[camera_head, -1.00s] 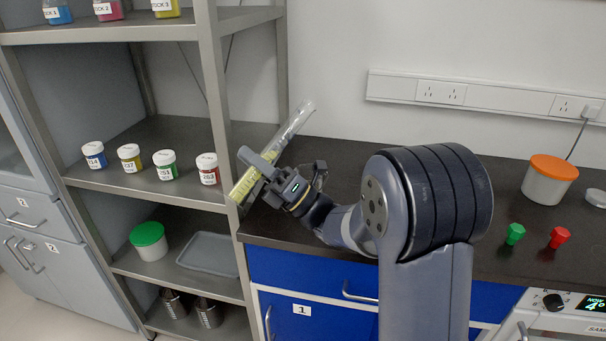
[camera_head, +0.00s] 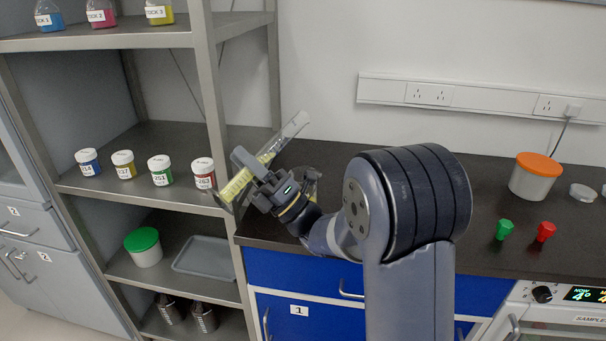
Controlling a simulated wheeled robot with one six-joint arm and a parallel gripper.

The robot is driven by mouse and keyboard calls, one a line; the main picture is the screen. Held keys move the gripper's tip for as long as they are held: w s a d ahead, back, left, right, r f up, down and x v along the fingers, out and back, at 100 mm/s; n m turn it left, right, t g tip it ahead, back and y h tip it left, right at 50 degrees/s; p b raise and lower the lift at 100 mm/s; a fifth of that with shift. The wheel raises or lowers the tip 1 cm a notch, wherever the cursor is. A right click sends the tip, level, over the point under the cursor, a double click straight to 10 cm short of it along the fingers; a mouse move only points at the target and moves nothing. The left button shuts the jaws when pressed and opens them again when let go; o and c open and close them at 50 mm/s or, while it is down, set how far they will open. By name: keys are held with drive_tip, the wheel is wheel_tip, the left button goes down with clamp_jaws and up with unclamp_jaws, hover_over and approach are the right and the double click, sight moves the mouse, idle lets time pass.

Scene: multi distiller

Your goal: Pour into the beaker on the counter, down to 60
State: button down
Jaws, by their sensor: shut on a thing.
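My gripper (camera_head: 252,173) is shut on a clear graduated cylinder (camera_head: 285,134) above the left end of the dark counter (camera_head: 330,155), near the shelf post. The cylinder is tilted, with its clear end up to the right and its other end down to the left. Yellow shows in its lower part (camera_head: 236,184), around and below the fingers. I cannot read the level against its marks.
A metal shelf rack stands left, its post (camera_head: 216,100) close to the cylinder's low end. Its middle shelf holds several small capped jars (camera_head: 203,173). On the counter at right are an orange-lidded tub (camera_head: 535,178), a green stopper (camera_head: 504,229) and a red stopper (camera_head: 545,231).

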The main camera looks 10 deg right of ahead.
drive_tip(key=shift+r+m+t+h, duration=0.15)
drive_tip(key=shift+m+t+h, duration=0.15)
drive_tip(key=shift+m+t, duration=0.35)
